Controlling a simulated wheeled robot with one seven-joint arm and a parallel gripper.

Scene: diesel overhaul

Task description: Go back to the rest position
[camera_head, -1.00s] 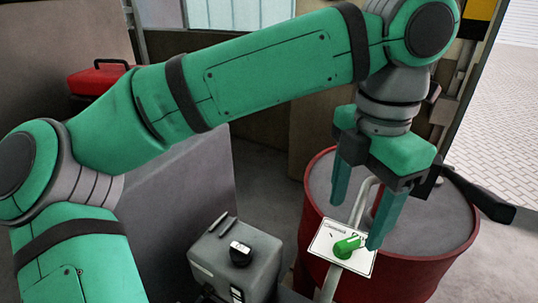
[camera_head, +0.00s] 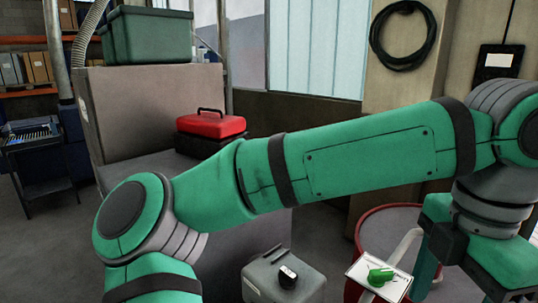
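My gripper (camera_head: 462,272) is at the lower right, below the wrist, and partly cut off by the bottom edge. One teal finger hangs at the far left end of the gripper body, so the jaws stand apart. The other fingertip is out of view. I see nothing held in the visible part. My green arm reaches across the picture from lower left to right. The gripper is just right of a white card (camera_head: 358,271) with a green knob or lever (camera_head: 380,276) on it. Whether the finger touches the card cannot be told.
A red drum (camera_head: 372,222) stands behind the card. A grey box with a black knob (camera_head: 262,277) is at bottom centre. A red toolbox (camera_head: 211,125) and a green crate (camera_head: 148,35) sit on grey cabinets at left. A black coiled hose (camera_head: 403,62) hangs on the wall.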

